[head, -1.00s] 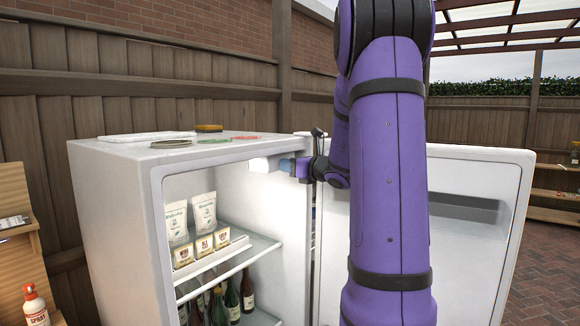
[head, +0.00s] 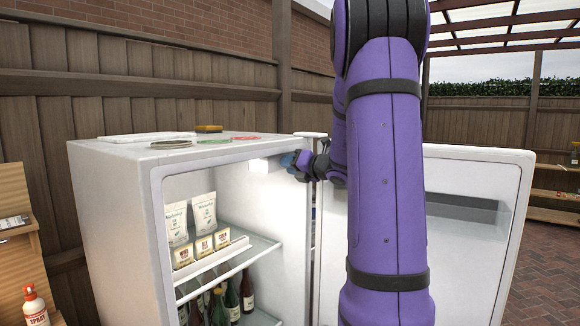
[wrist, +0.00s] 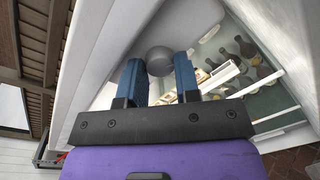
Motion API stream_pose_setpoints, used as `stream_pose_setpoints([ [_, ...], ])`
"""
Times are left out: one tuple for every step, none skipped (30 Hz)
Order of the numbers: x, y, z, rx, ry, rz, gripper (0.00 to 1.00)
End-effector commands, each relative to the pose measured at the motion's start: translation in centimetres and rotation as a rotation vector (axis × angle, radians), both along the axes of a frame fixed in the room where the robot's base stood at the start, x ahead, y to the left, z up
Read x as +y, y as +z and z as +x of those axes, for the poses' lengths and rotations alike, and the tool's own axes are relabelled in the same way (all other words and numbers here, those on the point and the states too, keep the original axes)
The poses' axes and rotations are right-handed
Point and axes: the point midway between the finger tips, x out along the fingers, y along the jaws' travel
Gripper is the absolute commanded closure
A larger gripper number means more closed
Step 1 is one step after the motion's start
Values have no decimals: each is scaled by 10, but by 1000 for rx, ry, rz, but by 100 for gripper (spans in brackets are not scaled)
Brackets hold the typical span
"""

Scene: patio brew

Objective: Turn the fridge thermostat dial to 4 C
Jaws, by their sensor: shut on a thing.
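The fridge (head: 115,205) stands open, with its door swung out to the right. A round grey dial (wrist: 159,57) shows in the wrist view between the tips of my two blue fingers. My gripper (wrist: 158,64) is shut on this dial. In the head view my gripper (head: 287,160) is inside the upper fridge, beside a bright white fitting (head: 258,165). The dial's scale and pointer cannot be read in either view, so its setting cannot be told.
Pouches (head: 203,213) and small boxes (head: 203,243) stand on the upper shelf, with bottles (head: 231,300) below. The open door (head: 470,240) is close to the right of my arm. Lids and a sponge (head: 208,128) lie on the fridge top.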

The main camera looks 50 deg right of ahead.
Motion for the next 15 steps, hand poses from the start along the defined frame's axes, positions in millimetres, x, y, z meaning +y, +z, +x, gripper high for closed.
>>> stream_pose_setpoints([
  [-1,0,0,1,-1,7,93],
  [-1,0,0,1,-1,10,93],
  [-1,0,0,1,-2,13,93],
  [-1,0,0,1,-2,14,93],
  [-1,0,0,1,-2,15,93],
  [-1,0,0,1,-2,16,93],
  [-1,0,0,1,-2,16,93],
  [-1,0,0,1,-2,16,93],
  [-1,0,0,1,-2,16,93],
  [-1,0,0,1,-2,16,93],
  [-1,0,0,1,-2,16,93],
  [-1,0,0,1,-2,16,93],
  [-1,0,0,1,-2,16,93],
  [-1,0,0,1,-2,15,93],
  [-1,0,0,1,-2,15,65],
])
